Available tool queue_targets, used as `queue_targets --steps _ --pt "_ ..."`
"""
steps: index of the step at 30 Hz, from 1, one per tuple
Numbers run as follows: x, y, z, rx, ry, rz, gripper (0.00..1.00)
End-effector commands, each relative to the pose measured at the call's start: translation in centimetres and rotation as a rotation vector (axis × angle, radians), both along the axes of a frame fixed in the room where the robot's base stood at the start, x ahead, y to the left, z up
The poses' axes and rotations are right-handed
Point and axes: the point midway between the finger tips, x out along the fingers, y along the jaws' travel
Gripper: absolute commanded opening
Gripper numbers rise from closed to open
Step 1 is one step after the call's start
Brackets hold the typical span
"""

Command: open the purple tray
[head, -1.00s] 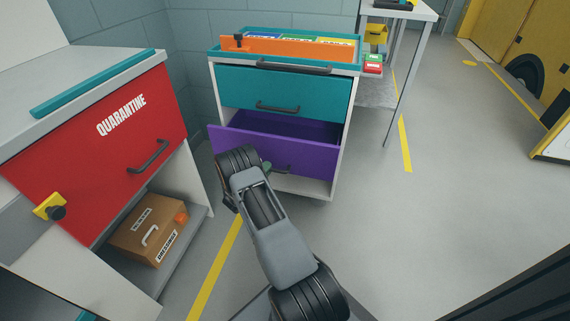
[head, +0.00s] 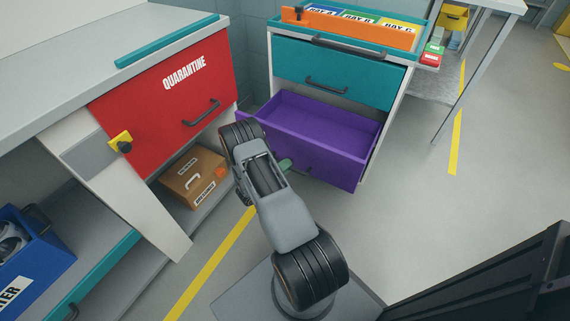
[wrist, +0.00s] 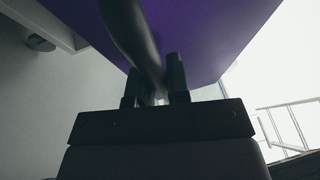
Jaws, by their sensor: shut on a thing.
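The purple tray (head: 325,126) is a drawer in the cabinet's lower part. In the head view it stands well out, and its empty inside shows. My gripper is at its front, mostly hidden behind my own arm in the head view. In the wrist view the two fingers of my gripper (wrist: 157,86) are shut on the dark bar handle (wrist: 135,35) of the tray. The purple front (wrist: 215,30) fills the top of that view. In the head view only a bit of the handle (head: 303,170) shows beside my arm.
The teal drawer (head: 335,75) above is shut. A red QUARANTINE drawer (head: 165,105) is at left, with a brown case (head: 193,178) on the shelf below. A blue bin (head: 35,250) is at lower left. Grey floor (head: 430,205) is free at right.

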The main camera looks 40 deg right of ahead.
Motion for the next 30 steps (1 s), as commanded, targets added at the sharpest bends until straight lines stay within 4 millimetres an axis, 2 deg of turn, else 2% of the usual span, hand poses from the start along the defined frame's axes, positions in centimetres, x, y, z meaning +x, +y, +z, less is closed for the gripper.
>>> queue_targets --steps 4,5,12,19,23,26,30 --pt "0.0 0.0 0.0 0.000 -0.001 0.001 0.00" --pt "0.0 0.1 0.0 0.000 -0.001 0.001 0.18" --pt "0.1 0.1 0.0 0.001 -0.001 0.002 0.41" --pt "0.0 0.1 0.0 0.001 0.000 0.001 0.41" --pt "0.2 0.8 -0.1 0.001 0.001 0.004 0.41" --pt "0.3 2.2 -0.3 0.001 0.001 0.006 0.41" --pt "0.6 5.0 -0.7 0.001 0.001 0.008 0.41"
